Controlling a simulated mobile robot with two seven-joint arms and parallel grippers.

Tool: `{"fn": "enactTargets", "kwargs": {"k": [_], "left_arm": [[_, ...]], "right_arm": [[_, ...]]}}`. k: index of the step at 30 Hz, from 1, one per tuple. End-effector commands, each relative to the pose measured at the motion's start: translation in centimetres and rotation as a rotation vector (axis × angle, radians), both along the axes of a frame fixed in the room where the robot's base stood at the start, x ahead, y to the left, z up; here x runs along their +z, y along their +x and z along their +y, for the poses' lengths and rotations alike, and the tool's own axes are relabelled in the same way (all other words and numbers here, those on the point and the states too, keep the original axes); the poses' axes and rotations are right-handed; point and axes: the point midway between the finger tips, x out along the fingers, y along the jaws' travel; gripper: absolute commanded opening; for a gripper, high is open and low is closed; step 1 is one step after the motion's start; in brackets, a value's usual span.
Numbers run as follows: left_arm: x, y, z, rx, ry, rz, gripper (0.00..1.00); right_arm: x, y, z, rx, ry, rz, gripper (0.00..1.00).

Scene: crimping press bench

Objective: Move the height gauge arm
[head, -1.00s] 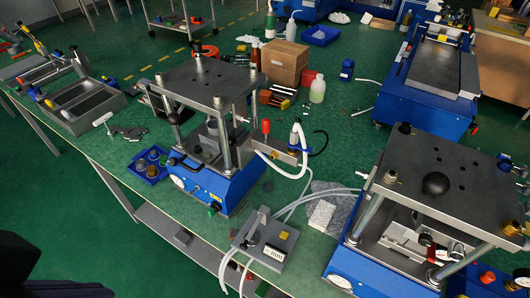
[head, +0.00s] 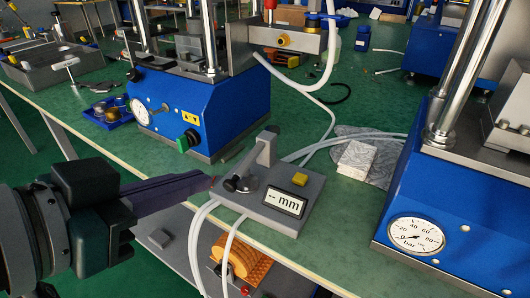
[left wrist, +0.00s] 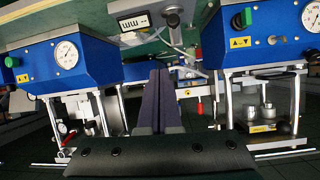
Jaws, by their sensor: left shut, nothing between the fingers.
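The height gauge (head: 268,212) is a grey box at the front edge of the green bench, with a "-- mm" display and a yellow button (head: 299,179). In the left wrist view the gauge's display (left wrist: 133,22) shows upside down at the top. My left gripper (head: 212,183) is shut and empty, its dark fingers pointing right at the gauge's left corner; I cannot tell if they touch. The fingers also show in the left wrist view (left wrist: 160,72).
A blue press (head: 200,105) with a dial stands behind the gauge, another blue press (head: 425,215) to its right. White hoses (head: 205,245) hang over the bench edge in front. A clear bag with a white pad (head: 357,158) lies right of the gauge. A lower shelf holds an orange part (head: 235,258).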

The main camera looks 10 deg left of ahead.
Motion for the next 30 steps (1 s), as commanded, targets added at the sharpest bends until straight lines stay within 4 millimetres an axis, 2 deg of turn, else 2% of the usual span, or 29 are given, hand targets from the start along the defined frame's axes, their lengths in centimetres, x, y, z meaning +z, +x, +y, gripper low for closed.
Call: {"fn": "enactTargets", "kwargs": {"k": [1, 3, 11, 24, 30], "left_arm": [[-1.5, 0.7, 0.5, 0.016, -0.007, -0.044, 0.0], [-1.4, 1.4, 0.9, 0.036, -0.013, -0.092, 0.0], [-1.3, 3.5, 0.9, 0.056, -0.019, -0.131, 0.0], [-3.9, 11.2, -1.9, 0.053, -0.021, -0.128, 0.0], [-6.4, 9.4, -1.0, 0.052, -0.017, -0.123, 0.0]], "right_arm": [[-2.1, 0.0, 0.0, 0.0, 0.0, 0.0, 0.58], [-2.6, 0.0, 0.0, 0.0, 0.0, 0.0, 0.58], [-2.8, 0.0, 0.0, 0.0, 0.0, -0.001, 0.58], [-4.5, 0.0, 0.1, -0.001, 0.003, -0.001, 0.58], [-5.6, 0.0, 0.1, -0.002, 0.004, 0.0, 0.58]]}}
